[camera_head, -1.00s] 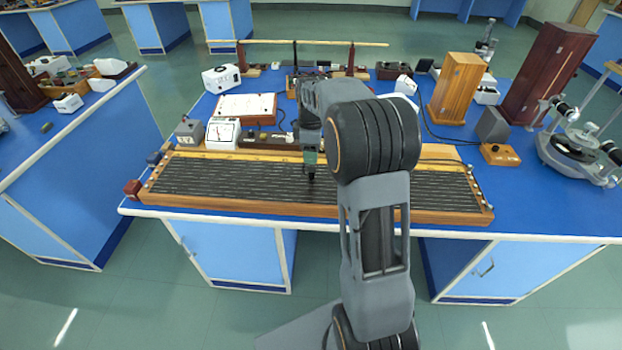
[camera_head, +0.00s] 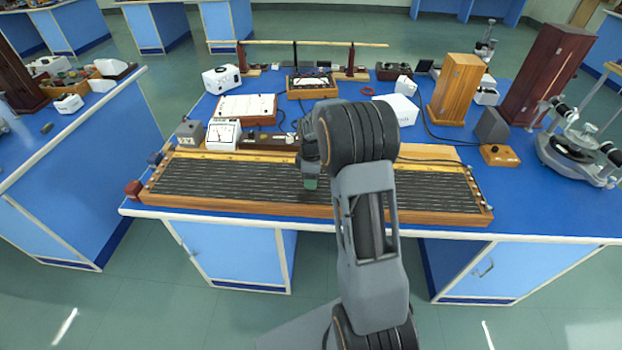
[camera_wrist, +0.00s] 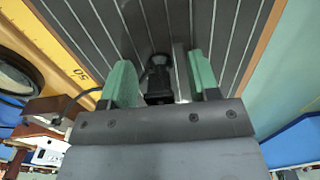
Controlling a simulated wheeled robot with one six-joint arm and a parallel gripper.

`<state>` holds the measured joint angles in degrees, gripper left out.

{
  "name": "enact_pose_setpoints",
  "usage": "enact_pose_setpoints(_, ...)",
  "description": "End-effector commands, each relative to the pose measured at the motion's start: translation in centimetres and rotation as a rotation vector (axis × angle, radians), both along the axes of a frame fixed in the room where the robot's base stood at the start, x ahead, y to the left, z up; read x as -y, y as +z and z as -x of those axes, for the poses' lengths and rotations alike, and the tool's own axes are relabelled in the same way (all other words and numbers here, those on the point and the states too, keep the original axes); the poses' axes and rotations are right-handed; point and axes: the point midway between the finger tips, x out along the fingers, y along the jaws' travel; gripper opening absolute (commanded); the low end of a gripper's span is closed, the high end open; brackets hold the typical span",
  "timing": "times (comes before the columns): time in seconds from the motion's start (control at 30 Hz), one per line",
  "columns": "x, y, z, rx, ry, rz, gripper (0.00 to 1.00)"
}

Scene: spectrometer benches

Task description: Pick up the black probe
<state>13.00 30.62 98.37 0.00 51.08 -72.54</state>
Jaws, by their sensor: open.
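The black probe (camera_wrist: 158,80) stands on the dark wire-strung board (camera_head: 240,183) and shows in the wrist view between the two green finger pads of my gripper (camera_wrist: 162,82). The pads are apart, with a visible gap on each side of the probe, wider on the right. In the head view my gripper (camera_head: 310,183) is low over the middle of the board, and the probe is hidden there by it. My gripper is open and holds nothing.
A white meter (camera_head: 223,134) and a grey box (camera_head: 189,132) stand behind the board's left end. A wooden box (camera_head: 456,88) stands at the back right. The board's wooden front rail (camera_head: 250,208) runs near the bench's front edge.

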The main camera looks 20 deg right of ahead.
Motion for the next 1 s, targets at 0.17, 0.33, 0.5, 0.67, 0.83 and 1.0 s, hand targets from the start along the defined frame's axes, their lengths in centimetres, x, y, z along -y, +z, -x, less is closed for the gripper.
enact_pose_setpoints(0.17,0.01,-0.07,-0.01,0.001,0.000,0.001,0.55)
enact_pose_setpoints(0.33,0.01,-0.04,-0.02,0.001,0.000,0.001,0.44)
enact_pose_setpoints(0.5,0.02,-0.03,-0.03,0.001,0.000,0.001,0.28)
enact_pose_setpoints(0.67,0.02,-0.02,-0.03,0.001,0.000,0.001,0.12)
enact_pose_setpoints(0.83,0.01,0.01,-0.04,0.002,0.000,0.000,0.00)
enact_pose_setpoints(1.0,0.01,0.02,-0.04,0.002,0.000,0.000,0.00)
